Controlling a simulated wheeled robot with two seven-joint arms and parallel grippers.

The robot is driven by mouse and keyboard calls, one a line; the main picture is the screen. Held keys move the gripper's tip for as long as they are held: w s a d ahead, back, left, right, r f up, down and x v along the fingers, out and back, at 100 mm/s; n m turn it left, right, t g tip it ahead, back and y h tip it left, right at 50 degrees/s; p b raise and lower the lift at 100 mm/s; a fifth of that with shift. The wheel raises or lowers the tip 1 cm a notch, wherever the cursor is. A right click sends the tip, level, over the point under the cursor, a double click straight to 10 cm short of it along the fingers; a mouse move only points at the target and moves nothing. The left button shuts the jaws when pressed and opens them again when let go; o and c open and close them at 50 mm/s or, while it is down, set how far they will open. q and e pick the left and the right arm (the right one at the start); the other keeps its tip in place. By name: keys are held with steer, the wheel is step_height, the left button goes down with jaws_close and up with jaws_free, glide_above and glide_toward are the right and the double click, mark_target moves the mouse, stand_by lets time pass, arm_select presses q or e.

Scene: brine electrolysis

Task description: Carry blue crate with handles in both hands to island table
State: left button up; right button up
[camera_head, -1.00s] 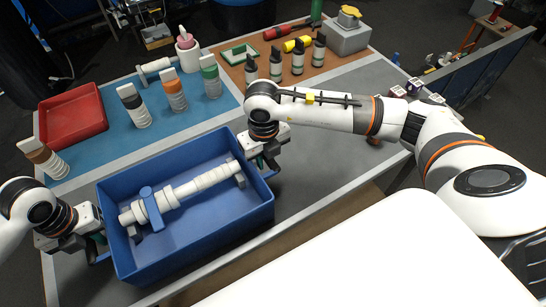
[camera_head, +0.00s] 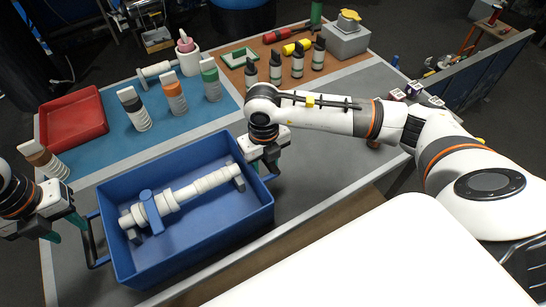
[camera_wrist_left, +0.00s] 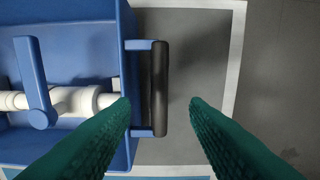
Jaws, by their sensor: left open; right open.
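The blue crate (camera_head: 200,257) sits on the grey front part of the table, with a white pipe assembly with a blue valve handle (camera_head: 160,203) inside. Its black left handle (camera_head: 92,240) sticks out from the left wall. The handle also shows in the left wrist view (camera_wrist_left: 160,88). My left gripper (camera_head: 66,228) is open, just left of the handle and apart from it. In the left wrist view its green fingers (camera_wrist_left: 162,102) are spread, with the handle nearer the left finger. My right gripper (camera_head: 268,165) is open at the crate's right end; the right handle is mostly hidden by it.
A red tray (camera_head: 73,118) and several labelled bottles (camera_head: 174,95) stand on the blue mat behind the crate. Dark bottles (camera_head: 297,64), a green frame (camera_head: 239,57) and a grey box with a yellow top (camera_head: 347,38) stand farther back. Bare grey table (camera_head: 330,160) lies right of the crate.

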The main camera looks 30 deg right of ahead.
arm_select(q)
step_height(320, 180, up, 2)
steer(key=shift+r, duration=0.15)
arm_select(e)
steer(key=shift+r, duration=0.2)
step_height(320, 180, up, 12)
steer(key=shift+f, duration=0.2)
steer(key=shift+f, duration=0.1)
stand_by(0.4)
